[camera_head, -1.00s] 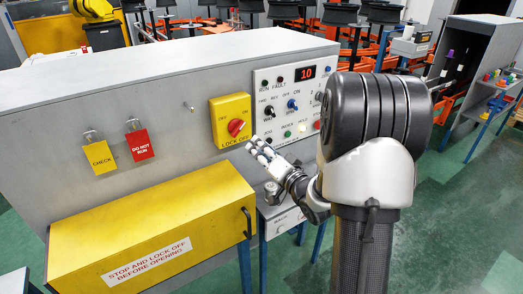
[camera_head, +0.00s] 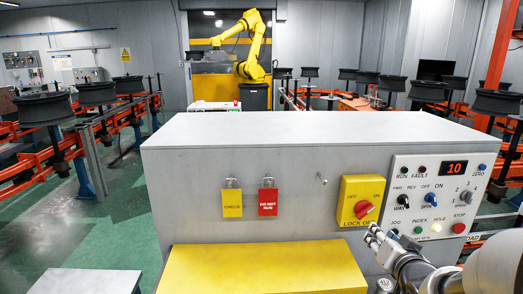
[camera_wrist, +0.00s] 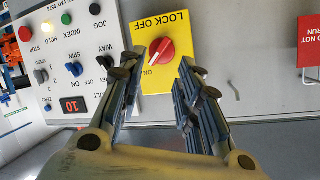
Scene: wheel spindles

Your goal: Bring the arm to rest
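My gripper (camera_head: 376,240) is in front of the grey cabinet's face, just below and right of the yellow LOCK OFF switch plate (camera_head: 350,188). The plate carries a red rotary knob (camera_head: 364,209), turned at a slant. In the wrist view the two fingers of my gripper (camera_wrist: 156,70) are spread apart with nothing between them. The red knob (camera_wrist: 161,51) shows beyond the gap, and the fingertips look apart from it. I cannot tell the exact distance to the plate.
A control panel (camera_head: 437,167) with switches and a display reading 10 is right of the plate. A yellow CHECK tag (camera_head: 232,204) and a red DO NOT RUN tag (camera_head: 267,203) hang at left. A yellow box cover (camera_head: 262,270) juts out below. A yellow robot arm (camera_head: 245,42) stands behind.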

